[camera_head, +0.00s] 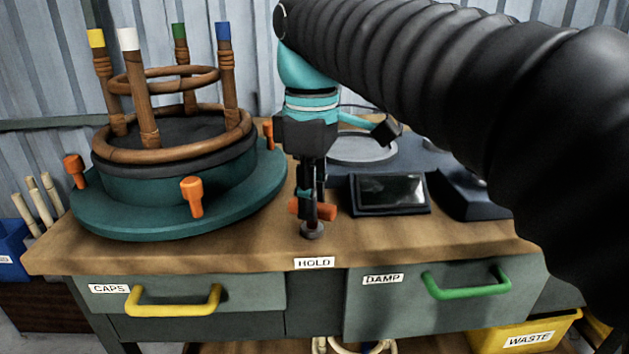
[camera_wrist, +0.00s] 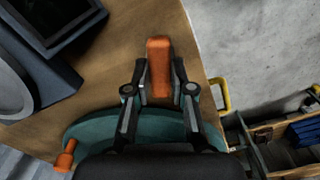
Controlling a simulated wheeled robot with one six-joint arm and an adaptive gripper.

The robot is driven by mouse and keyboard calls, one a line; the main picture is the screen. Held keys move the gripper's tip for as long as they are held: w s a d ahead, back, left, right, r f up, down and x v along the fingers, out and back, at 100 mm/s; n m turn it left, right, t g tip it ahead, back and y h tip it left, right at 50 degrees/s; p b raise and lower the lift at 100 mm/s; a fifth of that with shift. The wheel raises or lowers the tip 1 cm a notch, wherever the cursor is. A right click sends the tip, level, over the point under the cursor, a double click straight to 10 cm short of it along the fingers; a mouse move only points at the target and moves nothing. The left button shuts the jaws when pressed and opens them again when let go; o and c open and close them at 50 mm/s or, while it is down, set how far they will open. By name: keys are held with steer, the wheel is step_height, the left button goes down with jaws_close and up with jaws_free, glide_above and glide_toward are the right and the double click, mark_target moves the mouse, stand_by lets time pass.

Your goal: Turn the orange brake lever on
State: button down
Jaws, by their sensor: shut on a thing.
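The orange brake lever (camera_head: 326,211) sits on a small dark round base (camera_head: 312,231) near the front edge of the bench, behind the HOLD label (camera_head: 314,263). It lies roughly crosswise in the head view. My gripper (camera_head: 311,203) points down over it with its fingers on either side. In the wrist view, the orange lever (camera_wrist: 158,48) lies lengthwise between the two fingertips, and my gripper (camera_wrist: 160,82) is shut on it. The fingers hide part of the lever in the head view.
To the left stands a teal turntable (camera_head: 115,226) with orange knobs (camera_head: 192,197) and a rattan frame (camera_head: 150,157) with coloured leg caps. A dark screen device (camera_head: 391,192) is close on the right. Drawers with yellow (camera_head: 172,313) and green (camera_head: 466,291) handles are below the edge.

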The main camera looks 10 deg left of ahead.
steer(key=m+p, duration=0.3)
steer(key=m, duration=0.3)
steer(key=shift+m, duration=0.3)
steer(key=m, duration=0.3)
steer(key=shift+f, duration=0.1)
steer(key=shift+m, duration=1.7)
steer(key=c, duration=1)
jaws_free()
step_height(320, 180, up, 12)
